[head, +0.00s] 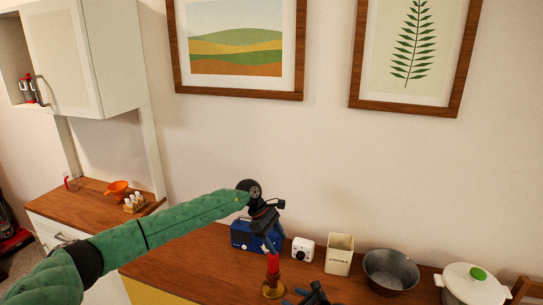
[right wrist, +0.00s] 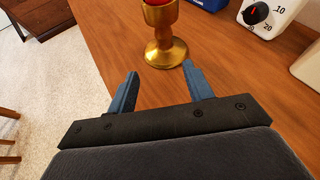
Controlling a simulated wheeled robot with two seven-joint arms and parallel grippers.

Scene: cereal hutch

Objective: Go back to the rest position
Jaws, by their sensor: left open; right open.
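My left gripper (head: 270,244) is open and points down above the wooden counter. Just below its fingers, in line with them in the head view, stands a red object, perhaps a candle (head: 273,264), on a brass stand (head: 272,289); I cannot tell whether the fingers touch it. My right gripper (head: 296,297) is at the bottom edge of the head view, mostly cut off. In the right wrist view my right gripper (right wrist: 160,76) is open with nothing between its fingers. The brass stand (right wrist: 165,52) stands upright just beyond its fingertips, apart from them.
On the counter (head: 190,262) stand a blue box (head: 243,235), a white timer (head: 302,249), a cream canister (head: 339,254), a metal bowl (head: 390,271) and a white pot with green knob (head: 472,285). A hutch (head: 75,60) stands left. Two pictures hang on the wall.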

